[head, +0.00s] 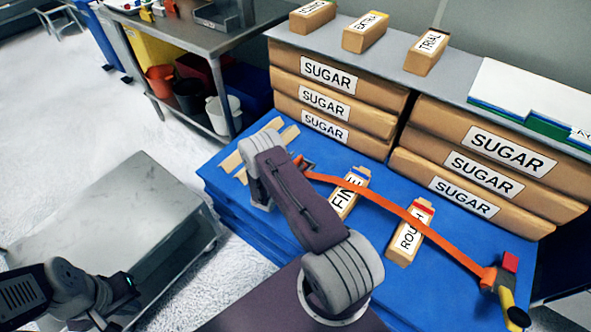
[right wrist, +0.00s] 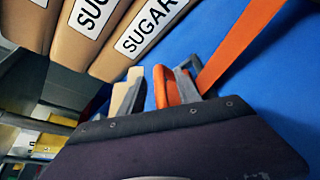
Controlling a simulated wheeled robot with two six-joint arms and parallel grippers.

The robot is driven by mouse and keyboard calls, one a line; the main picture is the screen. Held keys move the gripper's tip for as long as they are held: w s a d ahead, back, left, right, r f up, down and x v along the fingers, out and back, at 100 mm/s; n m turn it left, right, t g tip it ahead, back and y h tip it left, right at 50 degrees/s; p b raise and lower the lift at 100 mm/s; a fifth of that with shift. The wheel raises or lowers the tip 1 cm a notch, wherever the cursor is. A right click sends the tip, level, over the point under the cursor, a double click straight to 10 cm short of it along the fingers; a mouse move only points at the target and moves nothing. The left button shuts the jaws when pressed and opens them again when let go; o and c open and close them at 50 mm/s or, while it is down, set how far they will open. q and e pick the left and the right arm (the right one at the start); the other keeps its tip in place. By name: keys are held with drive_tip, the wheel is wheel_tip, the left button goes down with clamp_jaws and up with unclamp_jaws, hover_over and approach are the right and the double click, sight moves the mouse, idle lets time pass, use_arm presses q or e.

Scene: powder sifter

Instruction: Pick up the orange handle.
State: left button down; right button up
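The orange handle (head: 395,208) is a long orange bar lying diagonally over the blue surface, passing above two small labelled boxes. Its far end is by my right gripper (head: 299,165), partly hidden by my arm. In the right wrist view the orange handle (right wrist: 240,42) runs to the top right, and its orange end lies between the fingers of the right gripper (right wrist: 160,88). The fingers look apart, with a narrow gap at the left finger; firm contact is not visible. My left gripper (head: 110,308) is at the bottom left, away from the handle, its fingers unclear.
The small boxes marked FINE (head: 347,195) and ROUGH (head: 408,232) lie under the handle. Stacked SUGAR bags (head: 335,85) stand behind. Red and yellow parts (head: 508,285) sit at the handle's near end. A grey metal table (head: 120,215) is at left.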

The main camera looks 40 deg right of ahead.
sight(295, 161)
clamp_jaws()
drive_tip(key=shift+r, duration=0.3)
wheel_tip(295, 161, up, 4)
drive_tip(key=shift+r+p, duration=0.2)
drive_tip(key=shift+p, duration=1.05)
drive_tip(key=s+d+r+p, duration=0.3)
drive_tip(key=s+d+r, duration=0.3)
drive_tip(key=s, duration=0.3)
drive_tip(key=shift+d, duration=0.7)
